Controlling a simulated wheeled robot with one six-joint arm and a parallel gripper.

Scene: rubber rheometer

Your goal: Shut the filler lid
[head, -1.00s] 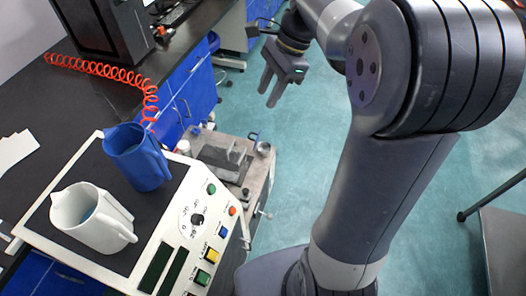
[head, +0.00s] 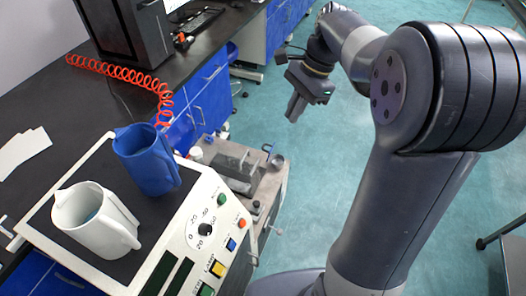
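My gripper (head: 296,108) hangs over the open floor, above and to the right of a low machine on a cart (head: 262,205). Its two fingers are together, pointing down, with nothing seen between them. A small silver cup-like fitting (head: 277,163) stands at the machine's far right corner, with a small dark upright piece (head: 267,148) beside it. This may be the filler and its lid, but it is too small to be sure. My gripper is apart from it.
On the left, a blue jug (head: 147,160) and a white jug (head: 95,222) stand on a control panel unit (head: 203,205). A red coiled hose (head: 120,75) lies on the black bench behind. Floor to the right of the machine is clear.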

